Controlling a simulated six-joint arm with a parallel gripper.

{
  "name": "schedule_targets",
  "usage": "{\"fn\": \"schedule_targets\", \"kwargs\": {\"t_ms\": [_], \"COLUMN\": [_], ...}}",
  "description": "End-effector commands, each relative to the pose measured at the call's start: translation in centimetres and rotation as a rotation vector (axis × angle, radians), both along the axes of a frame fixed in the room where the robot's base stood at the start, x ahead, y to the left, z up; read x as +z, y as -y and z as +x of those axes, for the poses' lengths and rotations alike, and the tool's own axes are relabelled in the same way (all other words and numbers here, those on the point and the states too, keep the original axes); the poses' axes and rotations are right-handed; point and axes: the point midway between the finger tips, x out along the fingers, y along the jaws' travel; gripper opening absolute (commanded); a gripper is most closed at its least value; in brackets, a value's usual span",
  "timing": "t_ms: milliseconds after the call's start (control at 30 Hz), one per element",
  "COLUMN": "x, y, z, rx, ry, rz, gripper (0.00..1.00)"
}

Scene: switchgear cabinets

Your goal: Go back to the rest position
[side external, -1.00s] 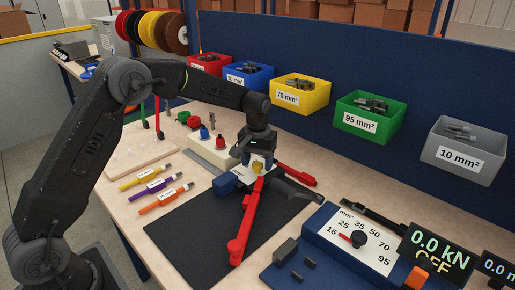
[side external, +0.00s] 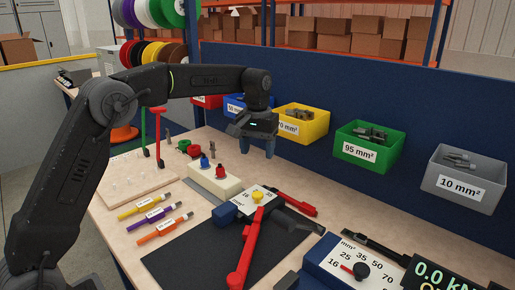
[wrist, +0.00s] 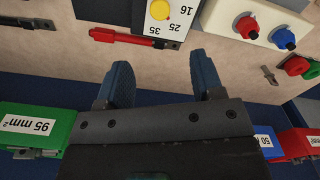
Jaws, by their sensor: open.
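My gripper (side external: 258,148) is raised above the bench, in front of the yellow 70 mm² bin, pointing down. In the wrist view its two blue fingers (wrist: 162,82) are apart with only bench showing between them. Below it, the red-handled crimping tool (side external: 248,235) lies on the black mat (side external: 190,248). The tool's white dial plate with a yellow knob (side external: 257,196) is uncovered and also shows in the wrist view (wrist: 160,10). The gripper is clear of the tool and touches nothing that I can see.
Labelled bins, including yellow (side external: 302,124), green (side external: 369,145) and grey (side external: 463,178), hang on the blue back panel close behind the gripper.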

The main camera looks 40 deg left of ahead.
Motion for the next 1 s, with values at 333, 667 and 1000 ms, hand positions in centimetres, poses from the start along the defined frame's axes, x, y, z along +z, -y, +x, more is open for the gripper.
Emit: {"fn": "schedule_targets", "kwargs": {"t_ms": [333, 667, 1000], "x": [2.1, 7.2, 5.3], "y": [0.5, 2.2, 3.5], "z": [-2.0, -13.5, -26.3], "rx": [-0.028, -0.166, -0.31], "ry": [0.04, 0.213, 0.393], "rz": [0.003, 0.027, 0.068], "gripper": [0.61, 0.61, 0.61]}}
